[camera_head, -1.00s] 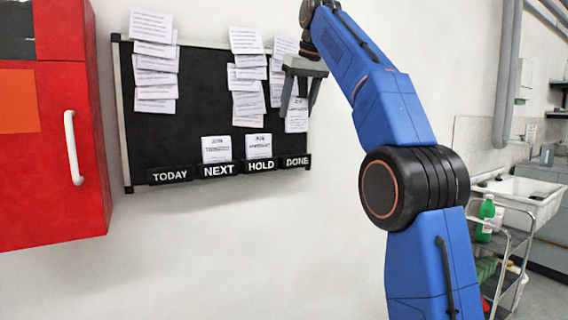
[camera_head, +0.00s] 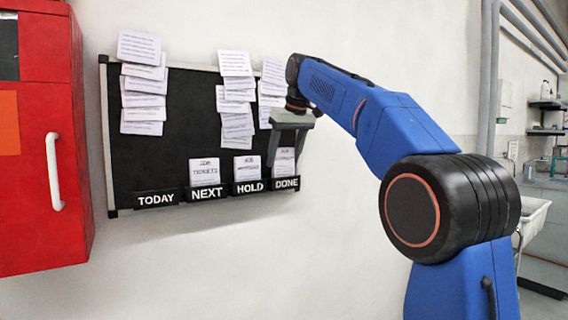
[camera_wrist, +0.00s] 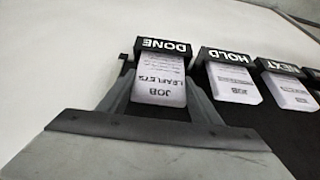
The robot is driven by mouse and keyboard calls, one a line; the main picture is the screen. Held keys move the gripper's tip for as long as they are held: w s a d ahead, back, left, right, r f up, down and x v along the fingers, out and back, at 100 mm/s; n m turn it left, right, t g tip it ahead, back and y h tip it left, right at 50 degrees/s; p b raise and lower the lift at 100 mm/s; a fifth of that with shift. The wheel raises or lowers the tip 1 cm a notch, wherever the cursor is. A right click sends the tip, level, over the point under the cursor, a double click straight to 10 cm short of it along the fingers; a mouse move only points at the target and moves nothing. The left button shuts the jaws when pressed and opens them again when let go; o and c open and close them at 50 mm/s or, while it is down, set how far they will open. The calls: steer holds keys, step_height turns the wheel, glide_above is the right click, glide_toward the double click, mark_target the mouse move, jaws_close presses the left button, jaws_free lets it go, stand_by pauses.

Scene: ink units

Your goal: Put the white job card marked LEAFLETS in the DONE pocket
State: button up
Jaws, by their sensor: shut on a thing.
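The white job card marked LEAFLETS (camera_wrist: 162,88) is between the two fingers of my gripper (camera_wrist: 158,76) in the wrist view, which shows it upside down. My gripper is shut on the card's sides. The card's lower end meets the black DONE pocket (camera_wrist: 166,46) and looks hidden behind its front. In the head view the card (camera_head: 284,162) stands roughly upright above the DONE pocket (camera_head: 286,184), at the right end of the pocket row. My gripper (camera_head: 285,166) hangs down over it there. How deep the card sits cannot be told.
The HOLD pocket (camera_head: 249,187) and NEXT pocket (camera_head: 206,193) each hold a white card; the TODAY pocket (camera_head: 156,199) shows none. Several papers hang on the black board (camera_head: 185,120) above. A red cabinet (camera_head: 85,150) stands at the left. Bare wall lies below the board.

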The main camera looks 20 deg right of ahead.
steer(key=shift+f, duration=0.85)
steer(key=o, duration=1.1)
steer(key=shift+c, duration=0.2)
steer(key=v, duration=1.2)
steer(key=s+d+f+m, duration=0.1)
steer(key=s+d+f, duration=0.1)
steer(key=s+f, duration=1.1)
steer(key=s+d+f+m+h, duration=0.1)
steer(key=s+f, duration=1.1)
steer(key=f, duration=0.8)
steer(key=s+d+f+m, duration=0.1)
steer(key=s+d+f, duration=0.1)
steer(key=s+f, duration=1.1)
step_height(320, 180, down, 4)
steer(key=shift+s+d+f+m, duration=0.1)
steer(key=shift+s+d+m, duration=0.2)
steer(key=shift+s, duration=0.05)
